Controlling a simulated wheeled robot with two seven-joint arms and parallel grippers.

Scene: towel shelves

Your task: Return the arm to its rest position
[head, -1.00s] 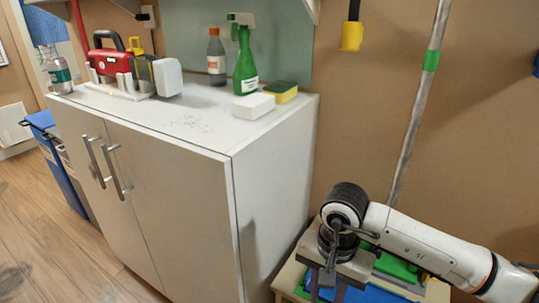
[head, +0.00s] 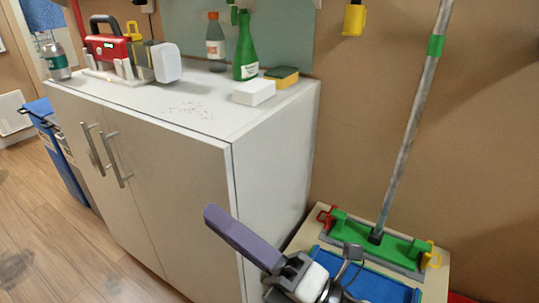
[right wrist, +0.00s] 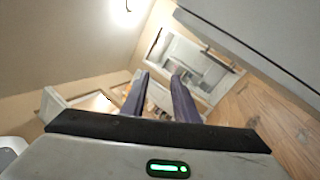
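My right gripper (head: 222,226) shows at the bottom centre of the head view, in front of the white cabinet's right side. One long purple finger points up and left, and the other finger cannot be made out there. In the right wrist view both purple fingers (right wrist: 160,80) stand apart, with nothing between them. The gripper is open and empty. Most of my right arm is below the picture's edge. My left gripper is in neither view.
The white cabinet (head: 170,190) carries a green bottle (head: 246,55), a white block (head: 254,92), a sponge (head: 282,76) and a red tool (head: 108,47). A green mop head (head: 372,238) with its pole rests on a stand at the right. Blue bins (head: 62,150) stand left.

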